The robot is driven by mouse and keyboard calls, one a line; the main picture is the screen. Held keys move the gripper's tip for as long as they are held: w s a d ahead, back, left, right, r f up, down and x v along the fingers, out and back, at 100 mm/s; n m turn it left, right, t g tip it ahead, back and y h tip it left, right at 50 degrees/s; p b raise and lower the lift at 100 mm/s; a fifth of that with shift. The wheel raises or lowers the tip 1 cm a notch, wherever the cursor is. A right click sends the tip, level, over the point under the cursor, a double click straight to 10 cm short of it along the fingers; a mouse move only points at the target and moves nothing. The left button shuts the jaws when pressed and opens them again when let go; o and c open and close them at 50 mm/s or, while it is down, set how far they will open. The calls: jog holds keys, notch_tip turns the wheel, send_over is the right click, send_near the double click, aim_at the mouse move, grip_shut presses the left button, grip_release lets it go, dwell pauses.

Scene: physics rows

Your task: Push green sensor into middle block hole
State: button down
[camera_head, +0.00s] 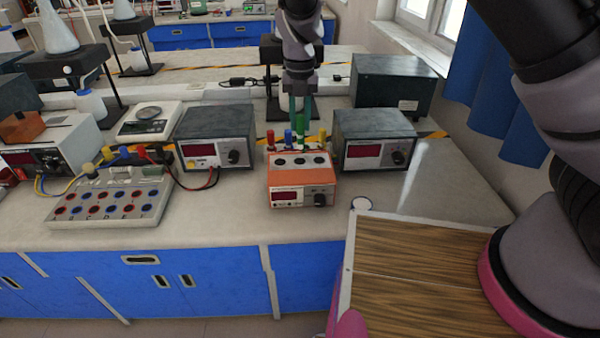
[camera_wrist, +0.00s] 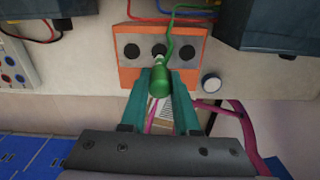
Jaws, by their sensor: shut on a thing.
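The orange block (camera_head: 302,183) stands on the bench with a red display and a knob on its front and three dark holes on top. It also shows in the wrist view (camera_wrist: 128,73), with its holes in a row. My gripper (camera_head: 300,108) points down above the block, its teal fingers shut on the green sensor (camera_head: 300,128). In the wrist view the green sensor (camera_wrist: 160,82) sits between the fingertips (camera_wrist: 162,85), in line with the middle hole (camera_wrist: 159,50) and close to it. A green wire runs from it. I cannot tell whether its tip touches the hole.
A terminal board (camera_head: 107,205) with wires lies left. A white round piece (camera_head: 361,203) lies right of the block. Bare bench lies in front.

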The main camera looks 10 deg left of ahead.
aim_at(300, 148)
jog(key=shift+f, duration=1.9)
jog(key=shift+f, duration=2.25)
dwell(0.6)
jog(key=shift+c, duration=0.8)
grip_release()
jog(key=shift+r, duration=0.1)
jog(key=shift+r, duration=3.15)
